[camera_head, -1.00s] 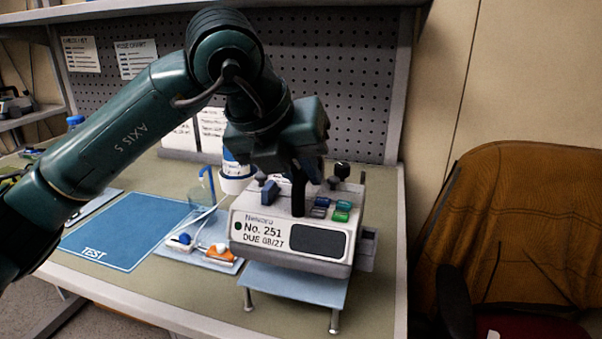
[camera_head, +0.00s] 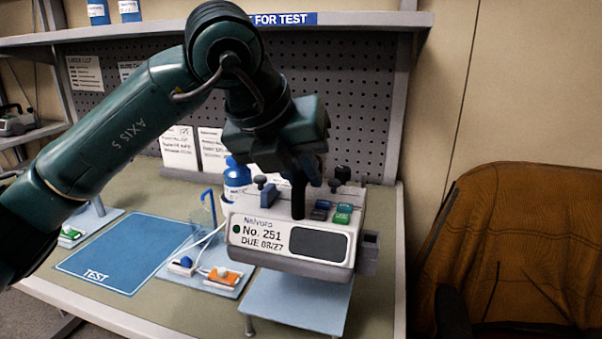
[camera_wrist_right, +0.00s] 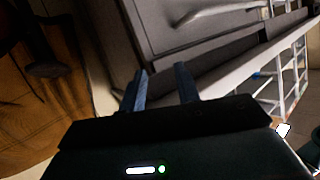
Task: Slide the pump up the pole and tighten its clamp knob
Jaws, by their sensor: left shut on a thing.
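The pump (camera_head: 290,243) is a pale box labelled No. 251 with a dark screen and green and blue buttons. It hangs level above a small blue-grey stand (camera_head: 295,300). My left gripper (camera_head: 298,180) comes down from above and is shut on the pump's dark upright handle (camera_head: 298,202). Black knobs show behind the pump's top, one at right (camera_head: 342,174) and one at left (camera_head: 262,182); I cannot tell which is the clamp knob. No pole is clearly visible. In the right wrist view my right gripper (camera_wrist_right: 162,86) is open, its fingers apart and empty.
A blue TEST mat (camera_head: 130,252) lies left of the pump, beside a tray (camera_head: 205,275) with small connectors. A pegboard (camera_head: 350,110) and shelf (camera_head: 370,20) rise at the back. A chair with a brown cover (camera_head: 530,240) is at right.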

